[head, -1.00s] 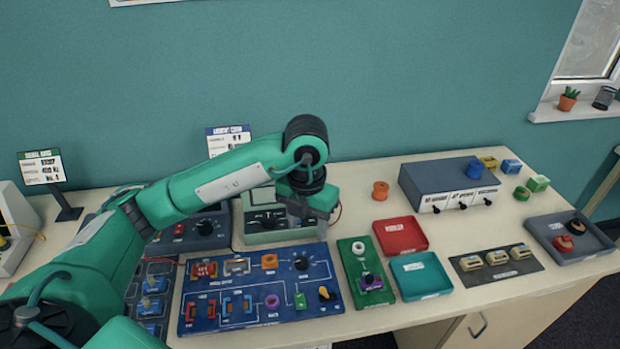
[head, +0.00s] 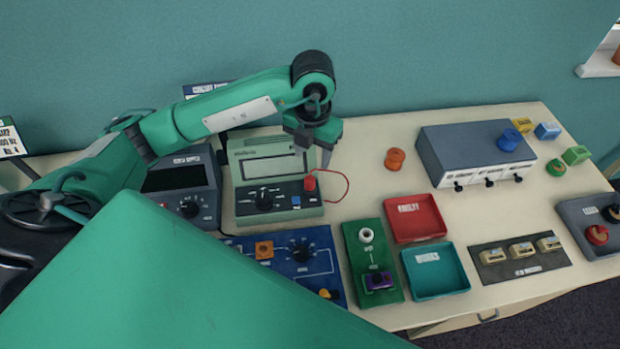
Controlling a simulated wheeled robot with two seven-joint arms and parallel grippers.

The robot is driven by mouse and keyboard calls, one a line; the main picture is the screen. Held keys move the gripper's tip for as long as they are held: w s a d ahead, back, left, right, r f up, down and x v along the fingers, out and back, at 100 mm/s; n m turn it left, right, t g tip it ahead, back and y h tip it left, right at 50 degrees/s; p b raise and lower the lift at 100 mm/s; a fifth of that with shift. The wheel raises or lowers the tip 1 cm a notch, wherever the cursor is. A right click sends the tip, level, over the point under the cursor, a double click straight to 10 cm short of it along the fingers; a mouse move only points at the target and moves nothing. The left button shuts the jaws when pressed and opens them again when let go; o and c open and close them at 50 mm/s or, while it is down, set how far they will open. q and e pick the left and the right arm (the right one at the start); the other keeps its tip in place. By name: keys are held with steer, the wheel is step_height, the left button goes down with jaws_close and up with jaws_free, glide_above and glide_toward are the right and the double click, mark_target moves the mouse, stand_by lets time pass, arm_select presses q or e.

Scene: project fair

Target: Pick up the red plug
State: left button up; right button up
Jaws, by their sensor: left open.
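The red plug (head: 310,183) stands at the right side of the front panel of a pale green multimeter (head: 272,168), with a thin red lead curving off to the right. My left gripper (head: 316,161) is open and empty, pointing down just above the plug in the picture. Its fingers are apart from the plug; the exact height gap is hard to tell. My right gripper is not in view.
A dark meter (head: 183,190) stands left of the multimeter. Right are a green board (head: 361,260), red tray (head: 414,234), teal tray (head: 458,282) and grey box (head: 455,143).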

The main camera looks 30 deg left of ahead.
mark_target(310, 175)
arm_select(q)
step_height(310, 175, down, 2)
steer(key=shift+a+f, duration=0.1)
steer(key=shift+f, duration=0.15)
steer(key=shift+f+p, duration=0.4)
steer(key=shift+f, duration=0.05)
steer(key=shift+f+p, duration=0.3)
step_height(310, 175, down, 4)
steer(key=shift+s+a+f+p, duration=0.1)
steer(key=shift+s+a+p, duration=0.05)
steer(key=shift+p, duration=0.9)
steer(key=shift+f, duration=0.1)
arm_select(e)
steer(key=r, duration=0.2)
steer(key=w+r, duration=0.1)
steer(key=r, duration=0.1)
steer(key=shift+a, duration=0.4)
arm_select(q)
jaws_close()
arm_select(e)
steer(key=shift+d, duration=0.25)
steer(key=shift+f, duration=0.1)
